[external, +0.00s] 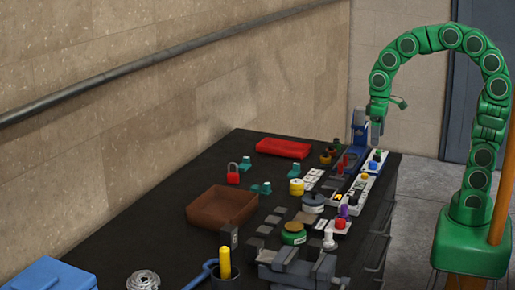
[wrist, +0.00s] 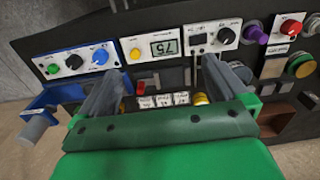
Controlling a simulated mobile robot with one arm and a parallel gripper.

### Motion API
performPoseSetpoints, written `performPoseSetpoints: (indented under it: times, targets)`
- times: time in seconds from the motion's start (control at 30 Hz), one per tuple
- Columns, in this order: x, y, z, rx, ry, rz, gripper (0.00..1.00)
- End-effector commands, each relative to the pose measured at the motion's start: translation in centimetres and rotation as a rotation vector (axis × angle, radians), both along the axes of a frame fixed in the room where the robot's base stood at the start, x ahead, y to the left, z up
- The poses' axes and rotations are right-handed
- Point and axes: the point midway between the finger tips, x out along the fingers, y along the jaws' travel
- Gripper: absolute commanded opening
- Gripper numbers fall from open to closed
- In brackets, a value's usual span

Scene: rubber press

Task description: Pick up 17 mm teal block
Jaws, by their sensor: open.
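One teal piece (external: 244,164) is behind the red padlock, and the other teal piece (external: 261,188) is nearer, left of a yellow round piece. I cannot tell which is the 17 mm block. My gripper (external: 376,130) hangs over the far right end of the bench, well right of both teal pieces. In the wrist view its two grey fingers (wrist: 163,70) are spread with nothing held between them. I make out no teal block in the wrist view.
A red tray (external: 284,147), a brown tray (external: 222,188) and a red padlock (external: 232,174) share the bench. Control panels (wrist: 78,60) with knobs line its right edge. Bare bench lies left of the teal pieces.

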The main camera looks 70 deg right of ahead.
Motion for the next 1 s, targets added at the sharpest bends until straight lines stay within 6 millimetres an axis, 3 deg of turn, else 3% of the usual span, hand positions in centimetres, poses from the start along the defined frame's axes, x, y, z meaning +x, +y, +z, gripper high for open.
performPoseSetpoints:
  times: [0.1, 0.47, 1.0]
  targets:
    - [3.6, 0.0, 0.1, 0.003, -0.025, 0.003, 1.00]
    - [13.6, -0.1, -0.2, 0.008, -0.097, 0.009, 1.00]
    - [27.8, -0.6, -2.8, 0.013, -0.201, 0.011, 1.00]
